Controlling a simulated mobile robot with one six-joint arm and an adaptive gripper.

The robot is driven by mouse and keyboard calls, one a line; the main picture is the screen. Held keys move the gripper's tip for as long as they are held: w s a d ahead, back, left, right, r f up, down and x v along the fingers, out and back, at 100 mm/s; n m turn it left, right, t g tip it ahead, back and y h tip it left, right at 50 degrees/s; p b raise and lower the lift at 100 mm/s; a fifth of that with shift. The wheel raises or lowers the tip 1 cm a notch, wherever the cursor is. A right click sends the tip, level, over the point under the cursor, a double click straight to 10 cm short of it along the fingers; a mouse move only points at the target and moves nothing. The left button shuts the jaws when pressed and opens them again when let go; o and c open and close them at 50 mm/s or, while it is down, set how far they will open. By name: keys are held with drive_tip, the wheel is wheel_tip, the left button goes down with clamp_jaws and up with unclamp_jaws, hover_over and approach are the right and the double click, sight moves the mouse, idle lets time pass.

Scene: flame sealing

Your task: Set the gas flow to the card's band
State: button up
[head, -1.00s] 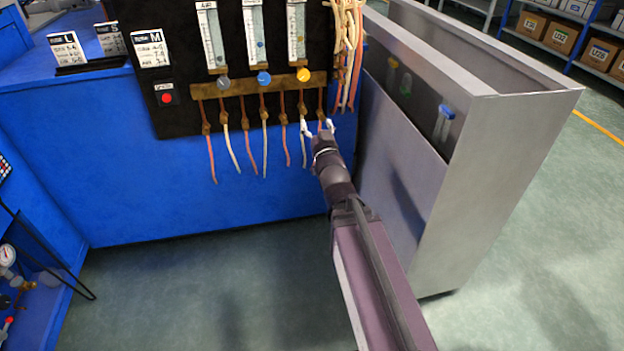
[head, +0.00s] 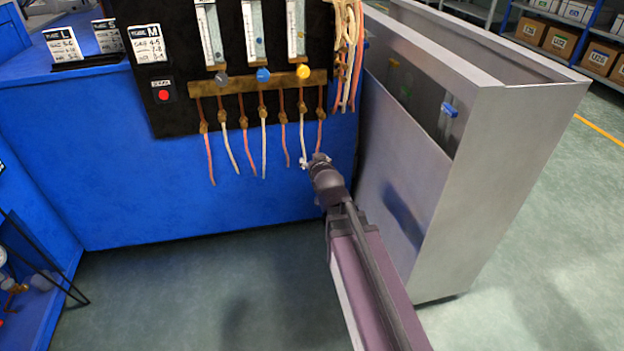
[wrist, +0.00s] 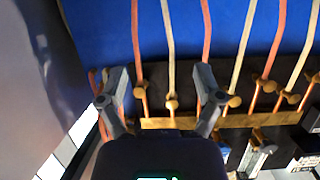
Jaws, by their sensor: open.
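A black flow panel (head: 178,70) carries three upright flow tubes: the left (head: 210,35) has a grey knob (head: 221,79), the middle (head: 253,30) a blue knob (head: 263,75), the right (head: 295,28) a yellow knob (head: 303,71). The tube readings are too small to make out. A card marked M (head: 148,43) is at the panel's upper left; its numbers are blurred. My gripper (head: 311,160) is open and empty, below the yellow knob among the hose ends. The wrist view shows its two spread fingers (wrist: 160,88) with pale and pink hoses beyond them.
Hoses hang from a brown manifold (head: 260,86). Cards L (head: 63,46) and S (head: 107,36) stand on the blue bench (head: 60,140). A red button (head: 163,95) is beneath card M. A tall grey metal bin (head: 500,170) stands close right of my arm. Floor in front is clear.

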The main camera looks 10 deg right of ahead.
drive_tip(key=shift+s+a+f+n+g+b, duration=0.1)
drive_tip(key=shift+s+a+f+g+b, duration=0.1)
drive_tip(key=shift+f+g, duration=0.45)
drive_tip(key=shift+s+a+f+n+g+b, duration=0.1)
drive_tip(key=shift+f+g+b, duration=0.1)
drive_tip(key=shift+f, duration=0.85)
drive_tip(key=shift+s+a+f+n+g+b, duration=0.15)
drive_tip(key=shift+f+g, duration=0.3)
drive_tip(key=shift+f, duration=0.4)
drive_tip(key=shift+s+r, duration=0.1)
drive_tip(key=s+r+g+p, duration=0.3)
drive_tip(key=s+g+p, duration=0.3)
drive_tip(key=s+p, duration=0.3)
drive_tip(key=s+r+g+p, duration=0.3)
drive_tip(key=s+g+p, duration=0.35)
drive_tip(key=s, duration=0.35)
wheel_tip(320, 180, up, 38)
drive_tip(key=p, duration=3.7)
drive_tip(key=shift+s+t+p, duration=0.2)
drive_tip(key=shift+t+p, duration=0.15)
drive_tip(key=shift+p, duration=0.05)
